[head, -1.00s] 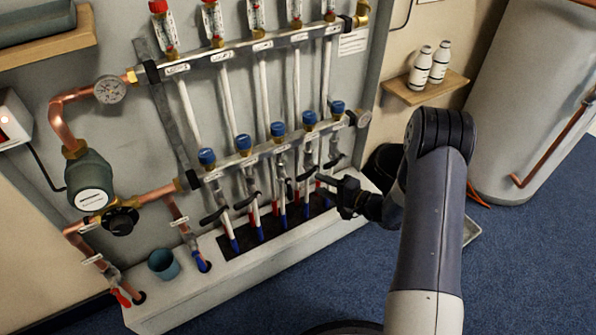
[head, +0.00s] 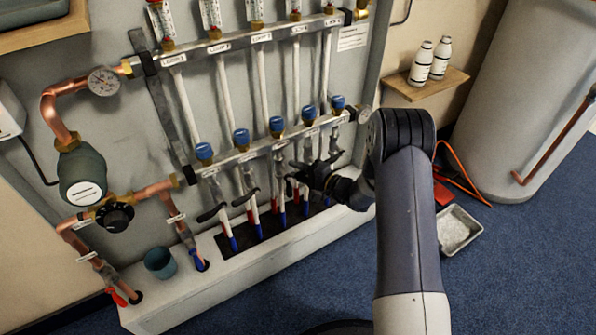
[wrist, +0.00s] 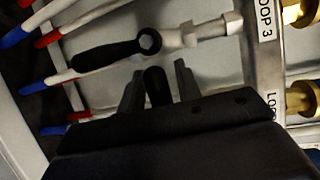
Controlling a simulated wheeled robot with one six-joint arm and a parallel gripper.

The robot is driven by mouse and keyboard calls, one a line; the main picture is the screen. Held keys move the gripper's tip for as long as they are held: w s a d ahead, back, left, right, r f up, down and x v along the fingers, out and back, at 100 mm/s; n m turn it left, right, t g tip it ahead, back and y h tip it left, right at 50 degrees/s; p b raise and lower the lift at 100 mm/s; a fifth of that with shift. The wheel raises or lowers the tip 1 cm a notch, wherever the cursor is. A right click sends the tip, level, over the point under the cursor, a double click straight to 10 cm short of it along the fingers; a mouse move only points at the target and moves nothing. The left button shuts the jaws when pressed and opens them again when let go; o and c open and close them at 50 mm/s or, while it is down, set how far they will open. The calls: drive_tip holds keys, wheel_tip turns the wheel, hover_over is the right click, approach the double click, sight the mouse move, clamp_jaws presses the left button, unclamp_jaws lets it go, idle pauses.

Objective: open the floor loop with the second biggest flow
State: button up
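Blue caps (head: 277,125) line the lower bar (head: 258,150), with black valve levers (head: 245,197) beneath. My gripper (head: 297,172) is at the levers right of the middle. In the wrist view, my gripper (wrist: 157,85) is open, with a black lever end (wrist: 155,86) between its fingers and gaps beside it. The LOOP 3 lever (wrist: 108,54) lies just above, in line with its pipe. The gripped-side valve body is mostly hidden by my gripper.
Pipes with red and blue ends (head: 254,218) run down close around my gripper. A shelf with bottles (head: 420,62), a tank (head: 525,100) and a metal tray (head: 458,230) are at right.

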clamp_jaws()
